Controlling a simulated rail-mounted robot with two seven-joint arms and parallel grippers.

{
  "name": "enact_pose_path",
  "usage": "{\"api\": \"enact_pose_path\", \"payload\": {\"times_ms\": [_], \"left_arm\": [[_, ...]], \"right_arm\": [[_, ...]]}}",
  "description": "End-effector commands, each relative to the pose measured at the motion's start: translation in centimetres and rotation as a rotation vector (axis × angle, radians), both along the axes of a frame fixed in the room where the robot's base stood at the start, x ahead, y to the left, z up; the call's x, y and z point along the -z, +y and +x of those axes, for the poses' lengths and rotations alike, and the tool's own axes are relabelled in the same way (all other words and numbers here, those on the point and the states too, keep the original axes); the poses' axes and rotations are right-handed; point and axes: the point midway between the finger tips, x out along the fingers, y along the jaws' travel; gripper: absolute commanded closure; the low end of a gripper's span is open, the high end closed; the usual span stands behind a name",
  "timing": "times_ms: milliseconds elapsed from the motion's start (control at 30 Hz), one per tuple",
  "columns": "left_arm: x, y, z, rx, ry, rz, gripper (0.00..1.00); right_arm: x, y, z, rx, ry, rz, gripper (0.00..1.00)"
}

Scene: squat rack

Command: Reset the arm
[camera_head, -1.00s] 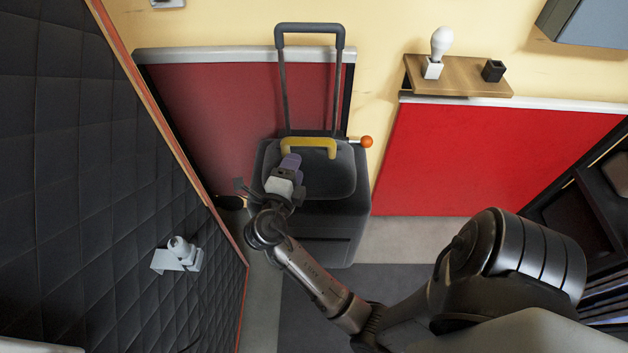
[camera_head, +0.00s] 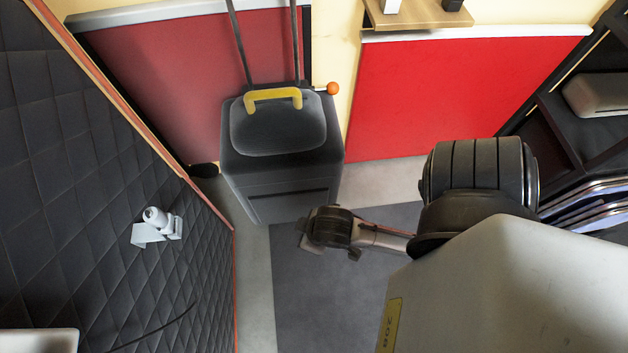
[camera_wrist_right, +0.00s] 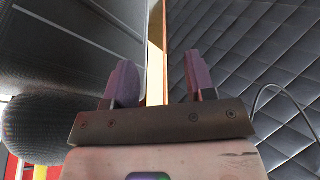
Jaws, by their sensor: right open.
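My right gripper (camera_wrist_right: 157,78) shows in the right wrist view with its two purple fingers apart and nothing between them. In the head view my right arm comes in from the right and is folded, its far end over the dark floor mat (camera_head: 305,290), to the right of and nearer than the black case. The fingers cannot be made out there. My left arm and gripper are in neither view.
The black case (camera_head: 285,190) with a yellow handle (camera_head: 272,95) stands against the red wall panel. A quilted dark wall (camera_head: 80,150) with a white fixture (camera_head: 155,228) is on the left. A wooden shelf (camera_head: 425,15) and dark rack (camera_head: 570,130) are on the right.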

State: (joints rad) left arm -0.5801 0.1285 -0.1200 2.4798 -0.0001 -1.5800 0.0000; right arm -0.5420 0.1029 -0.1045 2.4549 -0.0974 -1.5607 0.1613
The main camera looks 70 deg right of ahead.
Motion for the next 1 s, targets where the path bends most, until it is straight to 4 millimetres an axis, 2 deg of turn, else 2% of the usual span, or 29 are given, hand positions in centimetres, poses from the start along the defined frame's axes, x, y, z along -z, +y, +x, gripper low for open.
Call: {"api": "enact_pose_path", "payload": {"times_ms": [100, 200, 667, 867, 1000], "left_arm": [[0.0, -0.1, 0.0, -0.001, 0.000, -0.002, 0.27], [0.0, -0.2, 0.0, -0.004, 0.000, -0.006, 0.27], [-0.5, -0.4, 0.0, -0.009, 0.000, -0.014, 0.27], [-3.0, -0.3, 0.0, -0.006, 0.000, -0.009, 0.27], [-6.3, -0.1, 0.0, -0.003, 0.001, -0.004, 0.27]], "right_arm": [[0.1, 1.2, -1.4, -0.135, 0.039, 0.022, 0.50], [0.1, 1.6, -1.9, -0.192, 0.052, 0.031, 0.50], [-0.4, 1.8, -2.0, -0.207, 0.055, 0.033, 0.50], [-2.9, 1.8, -2.0, -0.206, 0.055, 0.032, 0.50], [-6.2, 1.7, -2.0, -0.206, 0.055, 0.032, 0.50]]}}
